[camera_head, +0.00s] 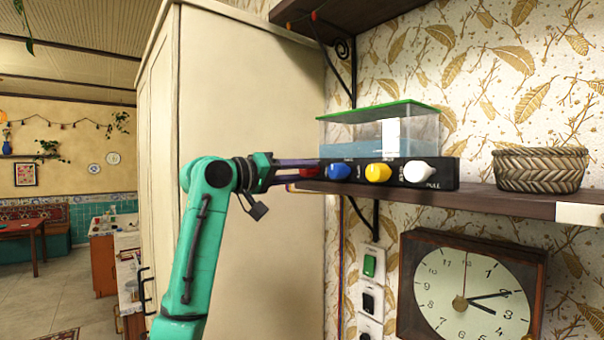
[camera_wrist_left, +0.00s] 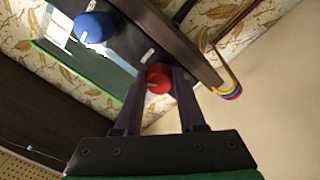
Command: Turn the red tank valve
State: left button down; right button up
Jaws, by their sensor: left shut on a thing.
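The red valve knob (camera_head: 309,170) is at the left end of the black panel (camera_head: 447,175) under the clear water tank (camera_head: 380,127). Most of it is hidden behind my gripper in the head view. My left gripper (camera_head: 304,173) reaches it from the left, with its fingers around the knob. In the left wrist view the red knob (camera_wrist_left: 159,77) sits between the tips of the fingers of my left gripper (camera_wrist_left: 158,84), which is shut on it. My right gripper is in neither view.
Blue (camera_head: 340,172), yellow (camera_head: 378,173) and white (camera_head: 422,172) knobs follow to the right on the same panel. The tank stands on a wooden shelf (camera_head: 475,197) with a woven basket (camera_head: 540,169). A clock (camera_head: 470,290) and switches (camera_head: 370,265) are below. A tall cabinet (camera_head: 245,90) stands behind my arm.

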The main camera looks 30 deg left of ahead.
pick_arm(q)
jog(key=n, duration=0.5)
jog(key=shift+s+r+n+b, duration=0.1)
jog(key=shift+n+b, duration=0.25)
jog(key=shift+n, duration=0.05)
jog(key=n, duration=0.5)
jog(key=shift+b, duration=0.3)
jog(key=c, duration=0.5)
grip_release()
